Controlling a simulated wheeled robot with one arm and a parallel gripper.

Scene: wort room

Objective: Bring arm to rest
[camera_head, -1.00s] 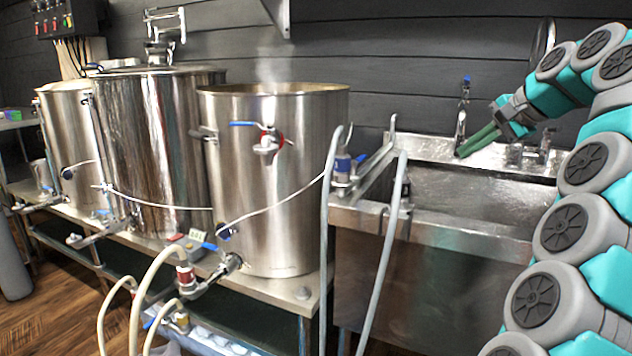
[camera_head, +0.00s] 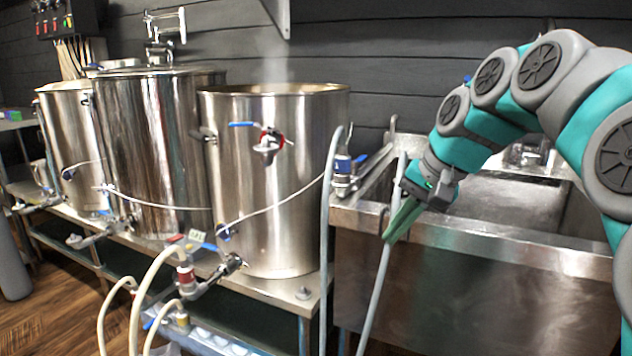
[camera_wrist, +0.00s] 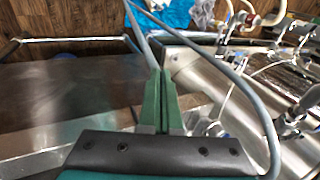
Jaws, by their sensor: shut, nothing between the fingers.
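My gripper (camera_head: 402,218) has green fingers and is shut and empty. In the head view it points down and to the left, in front of the left part of the sink's front edge. My teal and grey arm arches in from the right side of that view. In the wrist view the gripper (camera_wrist: 160,90) shows at the middle with its fingers together. A grey hose (camera_head: 382,270) passes close by the fingertips in the head view; I cannot tell whether they touch.
A steel sink (camera_head: 480,300) stands below my arm. Steam rises from the nearest steel kettle (camera_head: 270,200), left of the sink. Two more kettles, the middle one (camera_head: 155,150) and the far one (camera_head: 70,140), stand along the bench. Pale hoses (camera_head: 145,290) hang at the front.

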